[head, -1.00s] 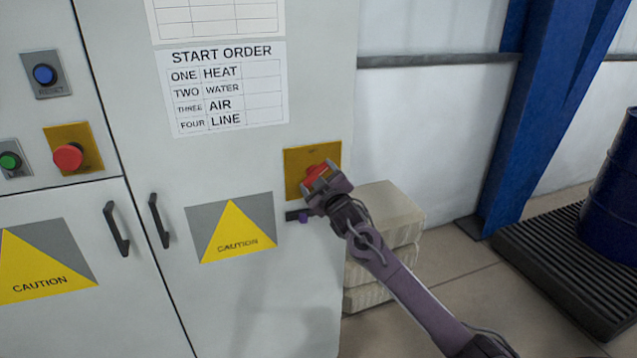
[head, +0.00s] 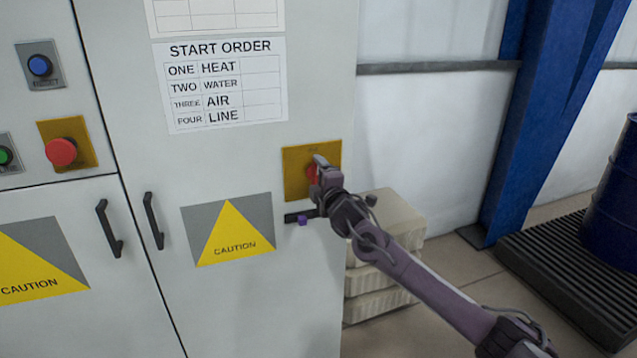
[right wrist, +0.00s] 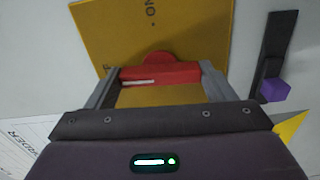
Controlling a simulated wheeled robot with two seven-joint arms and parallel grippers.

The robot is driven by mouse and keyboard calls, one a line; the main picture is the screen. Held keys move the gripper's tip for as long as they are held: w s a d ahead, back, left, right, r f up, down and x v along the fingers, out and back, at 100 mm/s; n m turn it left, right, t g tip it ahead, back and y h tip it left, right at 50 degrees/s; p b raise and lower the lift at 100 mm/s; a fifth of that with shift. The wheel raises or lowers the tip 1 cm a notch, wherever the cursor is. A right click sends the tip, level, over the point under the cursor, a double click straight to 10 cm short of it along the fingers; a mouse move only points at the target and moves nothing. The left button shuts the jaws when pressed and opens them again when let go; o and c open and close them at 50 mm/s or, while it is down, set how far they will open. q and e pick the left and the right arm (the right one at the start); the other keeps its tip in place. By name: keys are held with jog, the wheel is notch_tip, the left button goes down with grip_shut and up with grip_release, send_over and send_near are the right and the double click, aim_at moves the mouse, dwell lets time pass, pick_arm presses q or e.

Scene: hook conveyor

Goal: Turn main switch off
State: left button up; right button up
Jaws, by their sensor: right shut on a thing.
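The main switch is a red handle (right wrist: 160,74) on a yellow plate (head: 298,168) on the grey cabinet door. In the head view most of the red handle (head: 313,172) is hidden behind my right gripper (head: 322,170). In the right wrist view my right gripper (right wrist: 158,80) has one finger at each end of the red handle and is shut on it. The plate's lettering stands on its side in that view. My left gripper is not in view.
A black bar with a purple block (head: 302,220) is on the door just below the plate. A red button (head: 61,152) and a blue reset button (head: 40,66) are at left. Pale stacked blocks (head: 388,225) stand right of the cabinet.

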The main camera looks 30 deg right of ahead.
jog(key=shift+f+n, duration=0.1)
jog(key=shift+n, duration=0.4)
jog(key=o, duration=1)
jog(key=b+v, duration=0.3)
jog(key=v, duration=0.4)
jog(key=shift+s+a, duration=0.1)
jog(key=shift+s, duration=0.3)
